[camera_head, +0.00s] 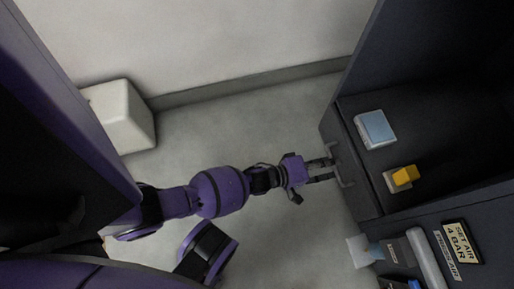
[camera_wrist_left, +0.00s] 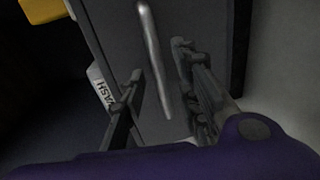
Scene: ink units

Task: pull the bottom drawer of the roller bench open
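The dark roller bench (camera_head: 362,187) stands at the right in the head view, with a drawer front facing my left arm. A pale bar handle (camera_head: 340,166) is on that front; it also shows in the left wrist view (camera_wrist_left: 150,50). My left gripper (camera_head: 324,170) is at the handle. In the left wrist view its two fingers (camera_wrist_left: 158,62) are apart, one on each side of the bar, with a gap showing. The drawer looks closed, but which drawer it is cannot be told. My right gripper is not in view.
A light blue box (camera_head: 376,129) and a yellow block (camera_head: 405,175) sit on the bench. A "SET AIR 4 BAR" sign (camera_head: 458,242) and a grey cylinder (camera_head: 426,258) are at lower right. A white box (camera_head: 120,115) stands by the wall. The floor (camera_head: 240,130) between is clear.

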